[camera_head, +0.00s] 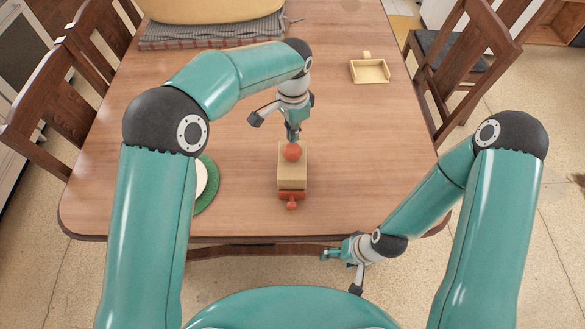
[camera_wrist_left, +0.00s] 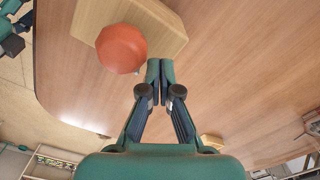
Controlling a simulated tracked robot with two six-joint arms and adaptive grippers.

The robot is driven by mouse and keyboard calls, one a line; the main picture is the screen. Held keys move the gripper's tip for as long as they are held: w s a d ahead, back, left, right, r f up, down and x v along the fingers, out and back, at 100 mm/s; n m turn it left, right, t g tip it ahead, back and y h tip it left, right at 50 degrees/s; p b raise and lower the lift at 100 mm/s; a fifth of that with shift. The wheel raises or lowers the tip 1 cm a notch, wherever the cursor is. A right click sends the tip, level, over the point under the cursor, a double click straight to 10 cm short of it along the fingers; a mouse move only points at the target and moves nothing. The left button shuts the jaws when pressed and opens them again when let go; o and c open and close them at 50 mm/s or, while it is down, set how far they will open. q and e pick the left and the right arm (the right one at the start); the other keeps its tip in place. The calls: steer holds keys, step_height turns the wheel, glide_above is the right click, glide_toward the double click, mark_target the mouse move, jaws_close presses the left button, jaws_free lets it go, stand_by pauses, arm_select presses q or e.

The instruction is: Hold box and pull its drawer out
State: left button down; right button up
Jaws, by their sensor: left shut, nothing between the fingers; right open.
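The box (camera_head: 292,172) is a small beige block on the table, with a round red-orange piece (camera_head: 292,152) on its top at the far end. Its red drawer front (camera_head: 291,195) with a round red knob (camera_head: 292,205) faces me. In the left wrist view the box (camera_wrist_left: 163,32) and the red piece (camera_wrist_left: 122,48) show beside the fingers. My left gripper (camera_head: 293,136) is shut and empty, pointing down just behind the box; contact cannot be told. My right gripper (camera_head: 340,272) is open and empty, in front of the table's near edge.
A small open tan tray (camera_head: 370,72) with a handle lies at the back right. A white and green round item (camera_head: 207,184) lies left of the box, partly behind my left arm. A woven basket (camera_head: 205,8) stands on cloth at the back. The table right of the box is clear.

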arm_select(q)
steer(key=shift+f+b, duration=0.55)
steer(key=shift+f, duration=0.3)
steer(key=shift+s+a+f+b, duration=0.1)
steer(key=shift+s+f+b, duration=0.25)
steer(key=shift+f+b, duration=0.4)
steer(key=shift+w+r+p, duration=0.2)
steer(key=shift+r+p, duration=0.45)
steer(key=shift+p, duration=0.05)
steer(key=shift+w+r+p, duration=0.2)
steer(key=shift+r+p, duration=0.4)
steer(key=shift+p, duration=0.05)
steer(key=shift+r+p, duration=1.25)
steer(key=shift+r, duration=0.5)
